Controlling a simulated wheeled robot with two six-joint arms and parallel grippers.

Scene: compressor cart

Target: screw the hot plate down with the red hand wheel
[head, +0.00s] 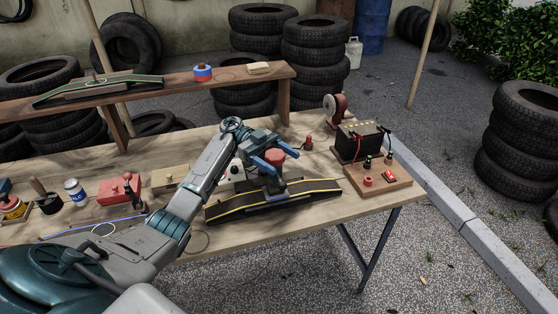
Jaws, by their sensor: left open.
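My left gripper (281,160) reaches over the table from the left, its blue fingers open. The red hand wheel (275,155) shows between or just behind the fingers; I cannot tell whether they touch it. Below it, a dark block that looks like the hot plate (273,186) sits on a black strip with yellow edge lines (318,188). The gripper and arm partly hide the wheel, the plate and what lies under them. My right gripper is not in view.
Right of the strip, a wooden board (398,183) carries terminals and a red switch, with a black battery box (358,142) behind. A red box (118,190), a jar (75,191) and a wooden block (168,179) stand left. A raised shelf (225,82) runs behind.

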